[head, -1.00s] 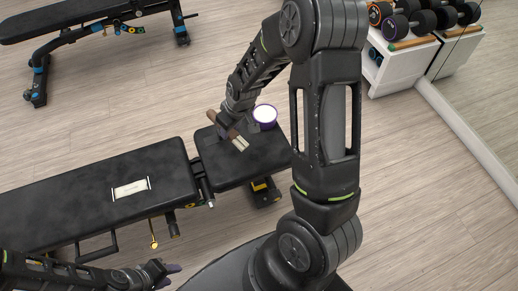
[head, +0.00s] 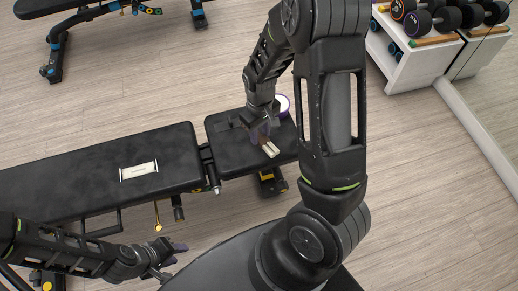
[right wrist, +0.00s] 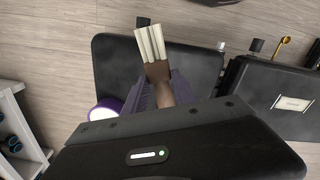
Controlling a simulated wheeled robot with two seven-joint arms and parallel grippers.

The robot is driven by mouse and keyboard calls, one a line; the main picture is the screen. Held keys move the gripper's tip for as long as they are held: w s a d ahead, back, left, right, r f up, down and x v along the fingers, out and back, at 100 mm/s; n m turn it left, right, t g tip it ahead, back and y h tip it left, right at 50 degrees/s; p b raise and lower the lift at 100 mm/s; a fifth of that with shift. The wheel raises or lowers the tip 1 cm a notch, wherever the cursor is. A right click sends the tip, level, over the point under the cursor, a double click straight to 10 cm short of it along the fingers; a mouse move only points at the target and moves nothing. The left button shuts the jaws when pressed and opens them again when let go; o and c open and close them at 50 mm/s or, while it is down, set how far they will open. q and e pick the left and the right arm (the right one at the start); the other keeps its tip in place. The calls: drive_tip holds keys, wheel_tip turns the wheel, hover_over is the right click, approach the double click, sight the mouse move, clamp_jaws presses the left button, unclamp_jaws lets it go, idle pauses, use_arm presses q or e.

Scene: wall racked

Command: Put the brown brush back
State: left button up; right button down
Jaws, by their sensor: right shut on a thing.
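The brown brush, with a brown handle and pale cream bristles (head: 270,149), is over the short black bench pad (head: 225,139). In the right wrist view the brush (right wrist: 157,72) sits between the purple fingers, bristles pointing away from the palm. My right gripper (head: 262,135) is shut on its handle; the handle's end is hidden. I cannot tell whether the brush touches the pad. My left gripper (head: 172,261) is open and empty, low at the left in front of the bench.
A white-topped purple tub (head: 283,104) stands on the short pad beside my right gripper, partly hidden by the arm. A white label (head: 139,171) lies on the long bench pad (head: 80,180). A dumbbell rack (head: 410,62) stands at the upper right. Another bench is at the upper left.

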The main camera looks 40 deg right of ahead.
sight(260, 142)
wheel_tip(260, 142, down, 5)
drive_tip(key=shift+r+b, duration=0.2)
drive_tip(key=shift+b, duration=0.15)
drive_tip(key=shift+f+b, duration=0.4)
drive_tip(key=shift+f, duration=1.5)
drive_tip(key=shift+f, duration=0.1)
drive_tip(key=c, duration=1)
unclamp_jaws()
wheel_tip(260, 142, up, 12)
drive_tip(key=p, duration=0.2)
drive_tip(key=shift+w+p, duration=0.1)
drive_tip(key=shift+p, duration=0.2)
